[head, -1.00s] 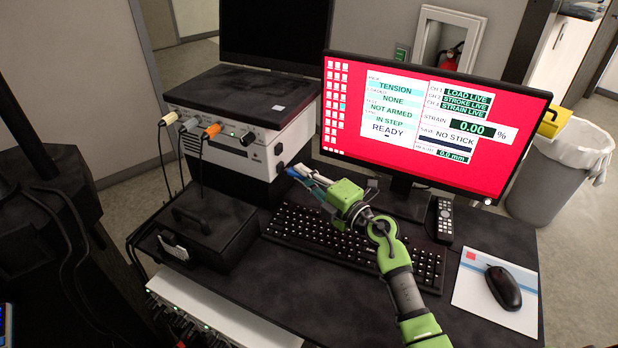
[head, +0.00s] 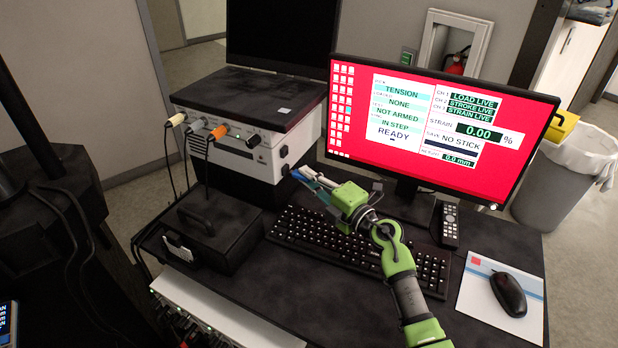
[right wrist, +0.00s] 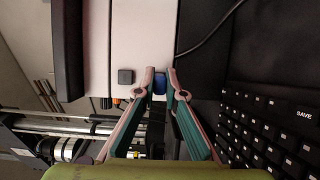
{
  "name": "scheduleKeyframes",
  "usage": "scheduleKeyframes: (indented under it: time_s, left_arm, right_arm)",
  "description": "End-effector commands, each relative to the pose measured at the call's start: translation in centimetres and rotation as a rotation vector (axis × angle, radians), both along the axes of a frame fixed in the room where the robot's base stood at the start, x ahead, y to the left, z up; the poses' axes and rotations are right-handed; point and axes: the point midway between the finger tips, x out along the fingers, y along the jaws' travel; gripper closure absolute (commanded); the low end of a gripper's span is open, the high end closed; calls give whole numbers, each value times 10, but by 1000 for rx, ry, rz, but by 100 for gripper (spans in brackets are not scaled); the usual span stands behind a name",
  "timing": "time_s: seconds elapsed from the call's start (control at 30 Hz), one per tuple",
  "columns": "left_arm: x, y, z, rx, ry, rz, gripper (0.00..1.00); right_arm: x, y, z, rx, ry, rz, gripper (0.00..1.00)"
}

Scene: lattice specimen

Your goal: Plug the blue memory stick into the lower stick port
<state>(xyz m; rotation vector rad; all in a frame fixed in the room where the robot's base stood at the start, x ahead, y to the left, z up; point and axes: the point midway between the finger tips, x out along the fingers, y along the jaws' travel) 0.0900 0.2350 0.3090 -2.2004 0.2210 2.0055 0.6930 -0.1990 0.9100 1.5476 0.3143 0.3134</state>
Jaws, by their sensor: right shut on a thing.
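My right gripper (head: 306,178) reaches in over the desk to the right side of the white and black control box (head: 262,160). It is shut on the blue memory stick (right wrist: 160,83), which shows between the fingertips in the right wrist view, its end at or close to the box's pale side panel. Whether it touches the panel I cannot tell. A dark square fitting (right wrist: 125,76) sits on that panel left of the stick. No lower stick port can be made out; the gripper or stick may cover it. The monitor (head: 425,130) reads SAVE: NO STICK. My left gripper is not in view.
A keyboard (head: 330,246) lies below my right arm. A black case (head: 212,238) with a handle stands left of it. Cables hang from plugs on the box front. A remote (head: 450,225) and mouse (head: 508,293) lie to the right.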

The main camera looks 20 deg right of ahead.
Motion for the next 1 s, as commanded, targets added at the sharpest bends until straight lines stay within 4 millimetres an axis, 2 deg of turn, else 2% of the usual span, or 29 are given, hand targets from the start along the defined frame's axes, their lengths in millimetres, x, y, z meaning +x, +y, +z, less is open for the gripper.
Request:
scheduleKeyframes:
  time_s: [1.0]
  left_arm:
    - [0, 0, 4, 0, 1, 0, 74]
  right_arm:
    - [10, 11, 1, 0, -1, 1, 100]
